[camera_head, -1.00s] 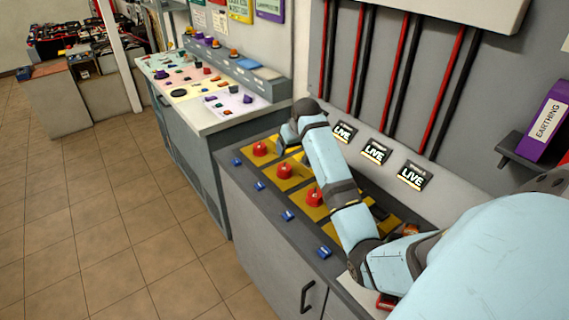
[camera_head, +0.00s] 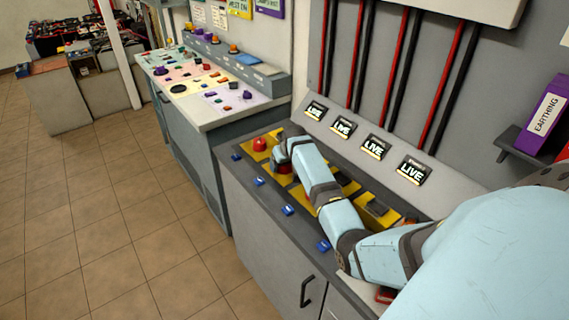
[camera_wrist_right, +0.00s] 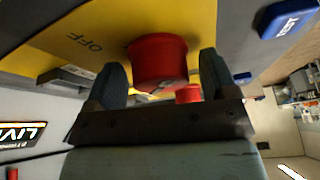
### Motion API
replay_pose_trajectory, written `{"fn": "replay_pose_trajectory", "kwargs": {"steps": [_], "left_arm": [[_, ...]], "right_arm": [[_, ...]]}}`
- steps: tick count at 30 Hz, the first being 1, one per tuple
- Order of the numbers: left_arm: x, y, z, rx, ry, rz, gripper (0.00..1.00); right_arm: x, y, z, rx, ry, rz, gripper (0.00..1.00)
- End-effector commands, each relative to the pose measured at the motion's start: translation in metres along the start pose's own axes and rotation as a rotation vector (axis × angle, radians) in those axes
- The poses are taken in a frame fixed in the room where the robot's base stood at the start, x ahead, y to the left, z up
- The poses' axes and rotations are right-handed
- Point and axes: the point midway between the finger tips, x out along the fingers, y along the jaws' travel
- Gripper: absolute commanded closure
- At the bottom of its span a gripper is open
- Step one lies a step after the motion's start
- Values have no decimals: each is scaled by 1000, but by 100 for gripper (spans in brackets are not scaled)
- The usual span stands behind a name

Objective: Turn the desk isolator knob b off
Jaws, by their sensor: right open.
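My right gripper (camera_head: 281,160) is over the second red isolator knob (camera_head: 284,180) from the far end of the desk, and hides most of it. In the right wrist view the open fingers (camera_wrist_right: 162,68) stand on either side of a red knob (camera_wrist_right: 158,60) on a yellow plate. The fingers do not visibly press on the knob. An "OFF" mark (camera_wrist_right: 84,42) shows on the plate to its left. No knob letter is readable. Another red knob (camera_head: 260,144) is uncovered at the far end. My left gripper is not in view.
Blue test tabs (camera_head: 288,210) line the desk's front edge. Several lit "LIVE" displays (camera_head: 376,146) stand on the sloped panel behind. Another control desk (camera_head: 205,115) is beyond. A purple earthing binder (camera_head: 545,118) is on a shelf at right. The tiled floor at left is clear.

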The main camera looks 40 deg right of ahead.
Motion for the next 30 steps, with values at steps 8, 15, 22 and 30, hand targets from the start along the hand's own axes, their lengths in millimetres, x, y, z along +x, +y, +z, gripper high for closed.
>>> {"fn": "replay_pose_trajectory", "kwargs": {"steps": [8, 15, 22, 30], "left_arm": [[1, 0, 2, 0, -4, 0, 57], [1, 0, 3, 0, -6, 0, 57], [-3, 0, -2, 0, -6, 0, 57], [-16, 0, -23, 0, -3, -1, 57]], "right_arm": [[0, 0, 0, 0, 0, 0, 37], [0, 0, 0, 0, 0, 0, 70], [-2, -1, -1, 29, 1, 12, 70], [-5, -1, -2, 170, 5, 70, 70]]}}
